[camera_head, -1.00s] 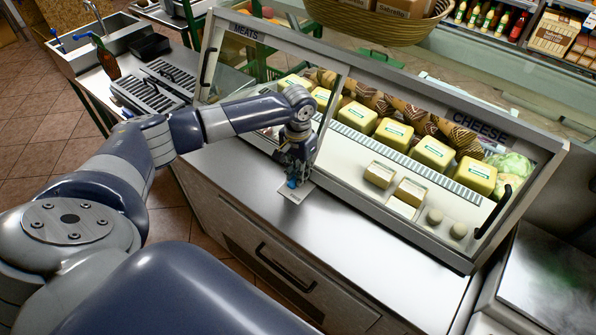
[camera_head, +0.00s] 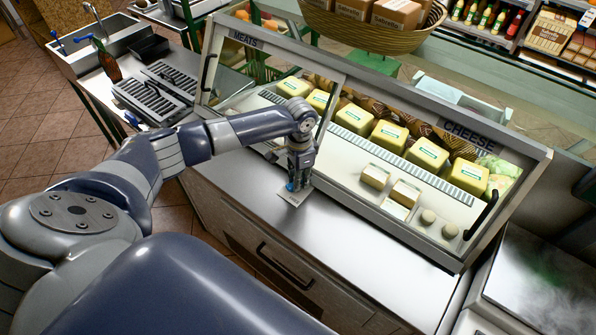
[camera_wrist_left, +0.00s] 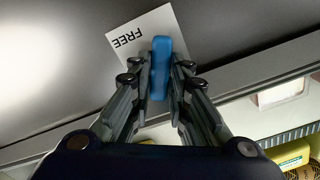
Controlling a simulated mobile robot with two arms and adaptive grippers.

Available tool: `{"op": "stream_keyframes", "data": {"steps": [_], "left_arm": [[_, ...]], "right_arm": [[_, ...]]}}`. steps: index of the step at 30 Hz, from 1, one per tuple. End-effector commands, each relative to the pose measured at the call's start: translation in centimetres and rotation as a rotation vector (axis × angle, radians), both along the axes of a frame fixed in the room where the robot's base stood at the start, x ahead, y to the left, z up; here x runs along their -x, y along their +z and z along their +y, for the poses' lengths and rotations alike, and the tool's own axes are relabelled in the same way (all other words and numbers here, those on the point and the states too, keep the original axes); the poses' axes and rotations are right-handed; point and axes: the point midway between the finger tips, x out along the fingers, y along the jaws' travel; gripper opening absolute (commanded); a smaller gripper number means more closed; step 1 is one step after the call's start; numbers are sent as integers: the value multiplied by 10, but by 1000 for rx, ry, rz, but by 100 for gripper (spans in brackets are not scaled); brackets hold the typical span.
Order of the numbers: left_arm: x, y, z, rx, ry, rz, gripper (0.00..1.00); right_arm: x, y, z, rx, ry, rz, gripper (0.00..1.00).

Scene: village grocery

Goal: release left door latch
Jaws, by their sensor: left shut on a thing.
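The glass display case has a left door marked MEATS (camera_head: 243,39) and a right part marked CHEESE (camera_head: 468,132). A blue latch handle (camera_wrist_left: 161,68) sits at the foot of the case, over a pale label plate (camera_head: 294,197) on the steel counter. In the left wrist view the plate (camera_wrist_left: 128,40) reads FREE, upside down. My left gripper (camera_head: 293,184) points down at the latch in the head view. In the wrist view its fingers (camera_wrist_left: 161,80) are shut on the blue handle from both sides. The latch's lower part is hidden. My right gripper is not in view.
The steel counter (camera_head: 350,225) is clear right of my gripper. Cheeses (camera_head: 427,154) lie behind the sloping glass. A wicker basket (camera_head: 372,25) stands on top. A sink (camera_head: 100,40) and black trays (camera_head: 155,95) are at the left. A dark door handle (camera_head: 210,72) is on the case's left edge.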

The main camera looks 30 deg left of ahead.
Motion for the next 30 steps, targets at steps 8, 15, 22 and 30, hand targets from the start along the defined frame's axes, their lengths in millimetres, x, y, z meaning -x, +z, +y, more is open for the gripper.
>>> {"op": "stream_keyframes", "data": {"steps": [8,15,22,30], "left_arm": [[5,3,-5,1,-263,1,0],[8,2,-8,1,-491,-1,0],[13,2,-10,0,-706,-2,0],[18,2,-11,1,-919,-3,0]], "right_arm": [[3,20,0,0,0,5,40],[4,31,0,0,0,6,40],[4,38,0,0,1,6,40],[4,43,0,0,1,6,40]]}}
